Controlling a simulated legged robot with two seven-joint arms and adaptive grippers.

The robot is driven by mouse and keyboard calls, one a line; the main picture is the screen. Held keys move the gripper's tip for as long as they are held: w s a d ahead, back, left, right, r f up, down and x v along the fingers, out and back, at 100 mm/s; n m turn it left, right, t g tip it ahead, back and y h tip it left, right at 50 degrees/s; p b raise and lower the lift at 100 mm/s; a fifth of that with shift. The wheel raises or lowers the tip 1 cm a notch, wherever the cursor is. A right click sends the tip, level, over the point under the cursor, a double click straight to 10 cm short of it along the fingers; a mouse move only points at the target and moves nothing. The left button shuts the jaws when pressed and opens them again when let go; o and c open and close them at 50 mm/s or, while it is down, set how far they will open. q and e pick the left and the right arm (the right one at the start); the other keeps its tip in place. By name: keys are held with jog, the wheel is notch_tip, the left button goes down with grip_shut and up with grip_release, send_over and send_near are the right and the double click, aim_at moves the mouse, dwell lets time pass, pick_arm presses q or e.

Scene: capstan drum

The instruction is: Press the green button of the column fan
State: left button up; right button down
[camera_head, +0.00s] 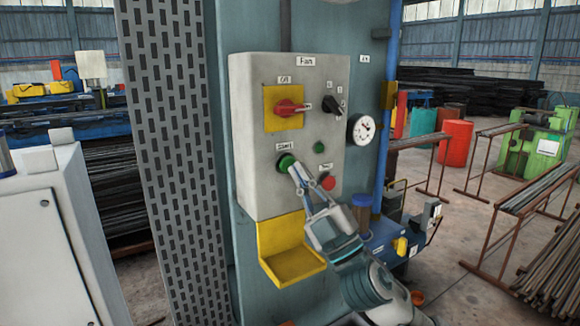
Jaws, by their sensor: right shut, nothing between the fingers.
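The grey fan control box (247,150) is mounted on the blue-grey column (223,60), with a "Fan" label at its top. The green button (285,161) sits at the lower left of the box under a "Start" label. My right gripper (294,168) is shut and empty, its fingertips at the lower right edge of the green button. They look touching or very close; I cannot tell whether the button is pushed in. A red button (328,183) is to the right of the fingers. My left gripper is not in view.
A red switch (291,107) on a yellow plate and a black selector (331,105) are above. A small green lamp (319,148) is near the middle. A yellow tray (285,268) hangs below the box. A gauge (361,129) is at the right.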

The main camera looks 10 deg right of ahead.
jog(key=shift+a, duration=0.1)
jog(key=shift+w+a, duration=0.25)
jog(key=shift+w, duration=0.1)
jog(key=shift+r, duration=0.1)
